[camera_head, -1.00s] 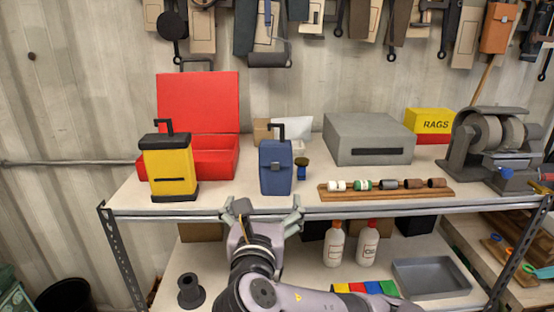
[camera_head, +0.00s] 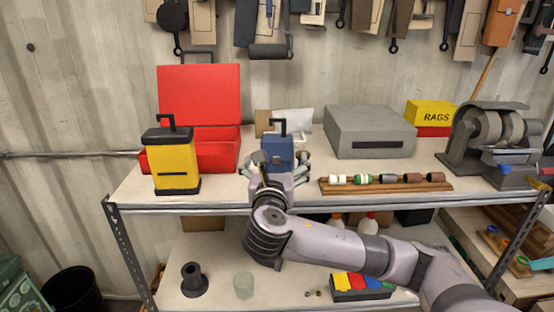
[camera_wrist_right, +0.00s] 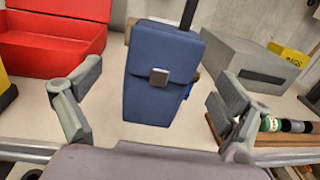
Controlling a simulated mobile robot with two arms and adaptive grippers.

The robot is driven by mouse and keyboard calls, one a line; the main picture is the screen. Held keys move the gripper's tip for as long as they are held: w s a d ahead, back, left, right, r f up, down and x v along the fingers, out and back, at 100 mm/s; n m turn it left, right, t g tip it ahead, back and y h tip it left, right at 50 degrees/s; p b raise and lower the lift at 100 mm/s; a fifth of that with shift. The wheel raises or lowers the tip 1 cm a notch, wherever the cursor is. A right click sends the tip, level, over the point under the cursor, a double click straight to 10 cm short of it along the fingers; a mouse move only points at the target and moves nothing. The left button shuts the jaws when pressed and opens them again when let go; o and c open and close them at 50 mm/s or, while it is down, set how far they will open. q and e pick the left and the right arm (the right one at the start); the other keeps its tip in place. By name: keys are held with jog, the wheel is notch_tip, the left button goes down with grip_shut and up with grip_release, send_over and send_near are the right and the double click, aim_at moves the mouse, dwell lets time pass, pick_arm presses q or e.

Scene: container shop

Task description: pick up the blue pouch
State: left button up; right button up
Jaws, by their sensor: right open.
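The blue pouch (camera_head: 278,150) stands upright on the upper shelf, with a dark handle on top and a grey clasp on its front. It also shows in the right wrist view (camera_wrist_right: 162,72), between and beyond the fingers. My right gripper (camera_head: 274,172) is open and empty in front of the pouch, with a finger to each side. In the right wrist view the right gripper (camera_wrist_right: 155,108) does not touch the pouch. The arm hides the pouch's lower part in the head view. My left gripper is not in view.
A yellow pouch (camera_head: 174,163) and a red open box (camera_head: 217,150) stand to the left. A grey box (camera_head: 368,134), a wooden rack of spools (camera_head: 388,187) and a bench grinder (camera_head: 490,135) stand to the right. The shelf's front edge (camera_head: 400,205) lies under my arm.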

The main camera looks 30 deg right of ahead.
aim_at(276, 156)
jog(key=p+x, duration=0.2)
jog(key=x, duration=0.2)
jog(key=shift+w+d+r, duration=0.1)
jog(key=shift+d, duration=0.2)
jog(key=shift+w+d, duration=0.1)
jog(key=shift+w, duration=0.15)
jog(key=shift+c, duration=0.3)
jog(key=shift+c, duration=0.7)
jog(key=c, duration=1.1)
jog(key=shift+c, duration=0.2)
notch_tip(276, 156, up, 20)
jog(key=b, duration=0.2)
jog(key=shift+b, duration=0.4)
